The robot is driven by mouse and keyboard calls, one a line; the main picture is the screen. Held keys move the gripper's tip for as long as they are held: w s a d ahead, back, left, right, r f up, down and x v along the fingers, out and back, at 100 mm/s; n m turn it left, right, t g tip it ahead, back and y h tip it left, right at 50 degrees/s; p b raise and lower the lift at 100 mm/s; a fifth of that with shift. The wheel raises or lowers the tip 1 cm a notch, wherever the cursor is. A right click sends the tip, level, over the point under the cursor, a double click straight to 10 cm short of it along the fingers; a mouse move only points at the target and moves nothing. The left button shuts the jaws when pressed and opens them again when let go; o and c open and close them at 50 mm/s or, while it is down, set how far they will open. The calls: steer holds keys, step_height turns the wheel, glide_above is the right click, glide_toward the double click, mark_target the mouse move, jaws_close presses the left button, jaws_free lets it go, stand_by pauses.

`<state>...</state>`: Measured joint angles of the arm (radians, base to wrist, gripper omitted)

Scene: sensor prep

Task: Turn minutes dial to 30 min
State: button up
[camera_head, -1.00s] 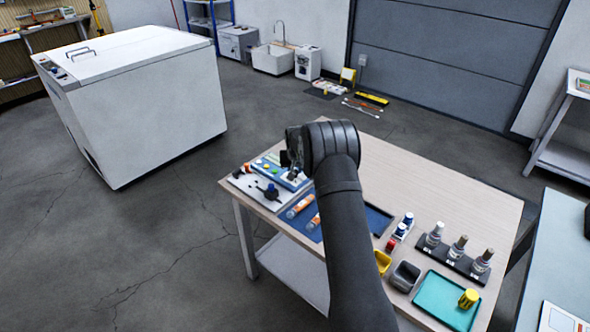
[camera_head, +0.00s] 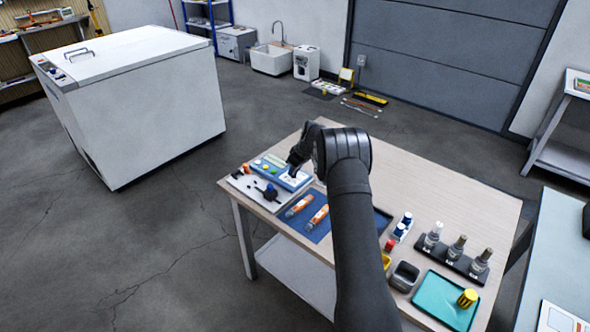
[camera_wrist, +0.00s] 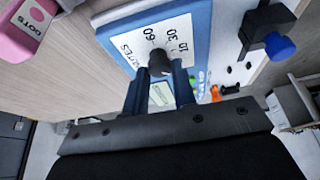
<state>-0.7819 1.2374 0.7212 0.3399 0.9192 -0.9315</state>
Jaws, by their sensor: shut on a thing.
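The minutes dial (camera_wrist: 158,60) is a small dark knob on the white face of a blue-edged panel (camera_wrist: 205,25). The labels 60, 30 and 10 are printed around it, and part of the word MINUTES shows. My gripper (camera_wrist: 158,74) has its two dark fingers shut on the dial. Which mark the dial points at is hard to tell. In the head view, my gripper (camera_head: 294,164) reaches down onto the blue panel (camera_head: 272,168) at the table's left end, and the dial is too small to make out there.
A white board with a black and blue clamp-like part (camera_head: 270,191) lies beside the panel. Orange tubes (camera_head: 318,216) lie on a blue mat. A pink block (camera_wrist: 28,25) labelled DOTS is near the panel. Bottles (camera_head: 457,248) and a teal tray (camera_head: 440,300) stand farther right.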

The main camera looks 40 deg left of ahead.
steer(key=n, duration=0.2)
steer(key=n+g, duration=0.1)
steer(key=n, duration=0.1)
steer(key=n+g, duration=0.1)
steer(key=shift+w+f+n+h, duration=0.15)
steer(key=shift+w+n+h, duration=0.15)
steer(key=shift+n, duration=0.1)
steer(key=shift+w+a+n+g+h, duration=0.1)
steer(key=shift+n+g+h, duration=0.5)
steer(key=shift+n, duration=1.7)
steer(key=o, duration=1)
steer(key=shift+g, duration=0.3)
step_height(320, 180, up, 5)
steer(key=shift+w+f, duration=0.1)
steer(key=shift+f, duration=0.1)
steer(key=w+d+r, duration=0.1)
steer(key=d+r, duration=0.1)
steer(key=d, duration=0.1)
steer(key=w+d+r, duration=0.1)
steer(key=d+r, duration=0.1)
steer(key=d, duration=0.2)
steer(key=w+d+r, duration=0.1)
steer(key=d+r, duration=0.1)
steer(key=d, duration=0.2)
steer(key=shift+r, duration=0.25)
